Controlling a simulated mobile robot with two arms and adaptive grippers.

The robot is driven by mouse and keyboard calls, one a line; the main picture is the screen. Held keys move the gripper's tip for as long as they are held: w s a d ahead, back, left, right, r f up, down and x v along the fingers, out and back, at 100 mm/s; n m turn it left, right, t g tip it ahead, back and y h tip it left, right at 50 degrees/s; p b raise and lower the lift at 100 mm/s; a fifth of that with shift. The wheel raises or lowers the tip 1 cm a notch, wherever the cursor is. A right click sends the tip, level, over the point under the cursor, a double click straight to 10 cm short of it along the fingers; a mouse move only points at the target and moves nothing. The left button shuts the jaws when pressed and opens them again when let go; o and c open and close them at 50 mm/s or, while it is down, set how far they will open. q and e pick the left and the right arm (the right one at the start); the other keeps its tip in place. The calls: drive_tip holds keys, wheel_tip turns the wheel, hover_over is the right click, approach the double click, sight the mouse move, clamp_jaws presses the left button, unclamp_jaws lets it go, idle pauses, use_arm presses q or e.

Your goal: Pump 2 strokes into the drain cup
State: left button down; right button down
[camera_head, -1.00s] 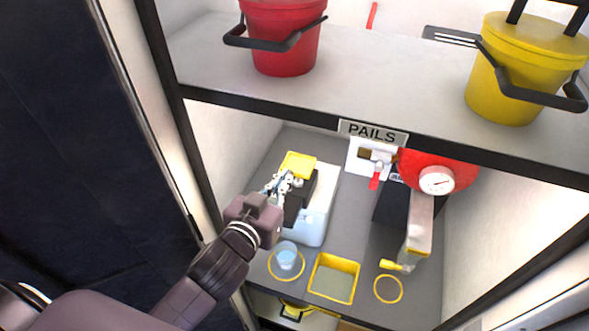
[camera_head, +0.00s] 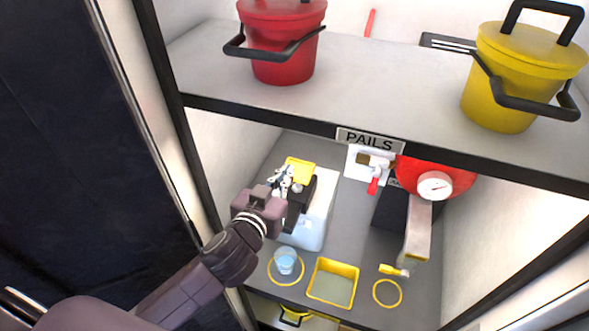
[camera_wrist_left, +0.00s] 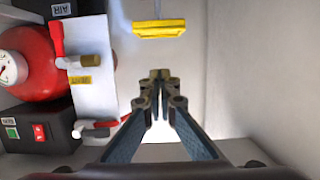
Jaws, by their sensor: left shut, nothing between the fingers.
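A yellow pump pad (camera_head: 301,169) sits above a white container (camera_head: 314,227) with a dark top on the lower shelf. In the left wrist view the yellow pad (camera_wrist_left: 159,29) shows on a thin rod, beyond and above the fingertips. My left gripper (camera_head: 284,182) is beside the pad in the head view; its fingers (camera_wrist_left: 159,77) are shut and empty. A clear cup with pale blue liquid (camera_head: 285,261) stands inside a yellow ring in front of the container. My right gripper is not in view.
A yellow-rimmed tray (camera_head: 333,301) and an empty yellow ring (camera_head: 387,293) lie right of the cup. A red tank with a gauge (camera_head: 436,184) and a red-handled valve (camera_head: 374,180) stand at right. The upper shelf edge (camera_head: 370,145), carrying pails, overhangs the work space.

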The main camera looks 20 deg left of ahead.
use_arm(q)
drive_tip(key=p, duration=0.2)
hover_over(295, 177)
drive_tip(key=shift+s+a+f, duration=0.1)
drive_tip(key=shift+f, duration=0.45)
drive_tip(key=f, duration=0.3)
drive_tip(key=shift+w+f, duration=0.2)
drive_tip(key=shift+f, duration=0.5)
wheel_tip(295, 177, down, 5)
drive_tip(key=b, duration=0.5)
drive_tip(key=shift+s+f, duration=0.15)
drive_tip(key=shift+f, duration=0.05)
drive_tip(key=shift+r, duration=0.1)
